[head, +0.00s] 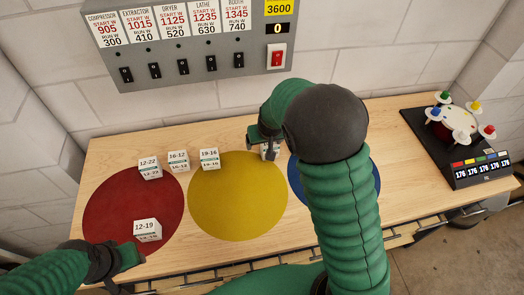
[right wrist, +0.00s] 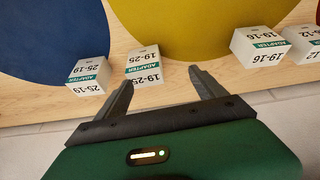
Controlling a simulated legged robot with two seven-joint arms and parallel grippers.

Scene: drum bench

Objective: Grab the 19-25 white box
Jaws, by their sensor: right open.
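The white 19-25 box (right wrist: 144,66), with a green adapter stripe, stands on the wooden bench near the yellow disc in the right wrist view. My right gripper (right wrist: 161,78) is open; the box is at its fingertips, closer to the left finger in that view, with a gap to the right finger. In the head view my right gripper (head: 262,142) reaches down behind the yellow disc and partly hides a white box there, whose label I cannot read. My left gripper (head: 118,262) is low at the left, beside the red disc; its jaws are unclear.
A 25-19 box (right wrist: 88,76) stands close beside the 19-25 box; a 19-16 box (right wrist: 262,46) is farther right. Boxes 12-22 (head: 150,168), 16-12 (head: 178,161) and 19-16 (head: 209,159) line the back. A 12-19 box (head: 147,230) sits on the red disc (head: 110,210).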

